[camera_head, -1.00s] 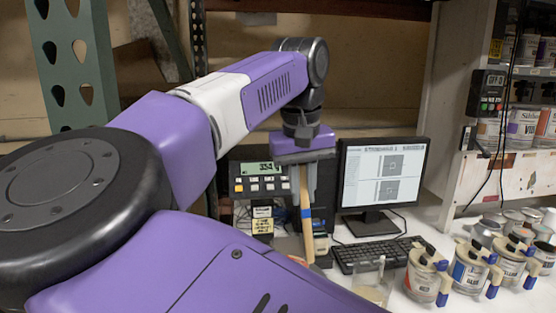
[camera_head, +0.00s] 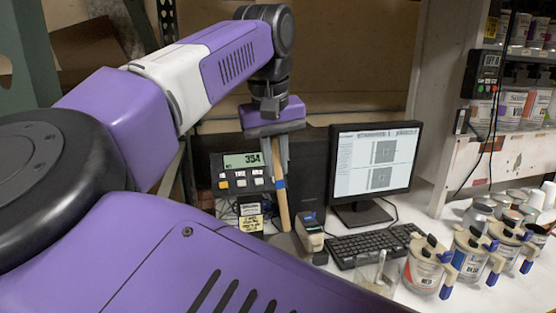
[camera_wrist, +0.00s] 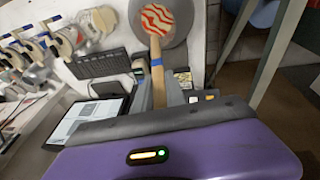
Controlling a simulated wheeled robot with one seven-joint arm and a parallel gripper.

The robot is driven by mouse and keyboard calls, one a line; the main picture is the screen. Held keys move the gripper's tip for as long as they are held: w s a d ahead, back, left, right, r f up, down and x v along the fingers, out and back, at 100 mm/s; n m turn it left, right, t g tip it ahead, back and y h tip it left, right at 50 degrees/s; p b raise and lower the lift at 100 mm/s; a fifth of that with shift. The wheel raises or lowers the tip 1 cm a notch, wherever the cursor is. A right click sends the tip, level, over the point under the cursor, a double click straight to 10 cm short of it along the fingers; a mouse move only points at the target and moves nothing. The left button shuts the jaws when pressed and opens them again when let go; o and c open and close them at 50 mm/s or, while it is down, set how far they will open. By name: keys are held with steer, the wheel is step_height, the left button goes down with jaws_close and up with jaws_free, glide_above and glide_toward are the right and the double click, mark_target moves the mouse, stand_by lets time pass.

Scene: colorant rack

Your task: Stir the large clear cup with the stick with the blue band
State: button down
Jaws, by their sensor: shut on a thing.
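My gripper (camera_head: 277,160) is shut on the upper part of a wooden stick with a blue band (camera_head: 282,207), which hangs nearly upright. In the wrist view the stick (camera_wrist: 157,88) runs between my fingers (camera_wrist: 160,98) toward a round cup with red and white streaked contents (camera_wrist: 157,18). The stick's far end overlaps the cup's near rim there; I cannot tell whether it is inside or above. This cup seems to be the large clear cup, on a grey round plate (camera_wrist: 178,40). My arm hides it in the head view.
A scale display (camera_head: 242,170), a small printer-like device (camera_head: 309,235), a monitor (camera_head: 376,165) and a keyboard (camera_head: 378,246) stand around the stick. Several clamped paint cans (camera_head: 424,272) line the right.

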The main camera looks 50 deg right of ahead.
step_height(320, 180, down, 16)
steer(key=b, duration=1.1)
steer(key=shift+s+d, duration=0.15)
steer(key=shift+s, duration=0.2)
stand_by(0.7)
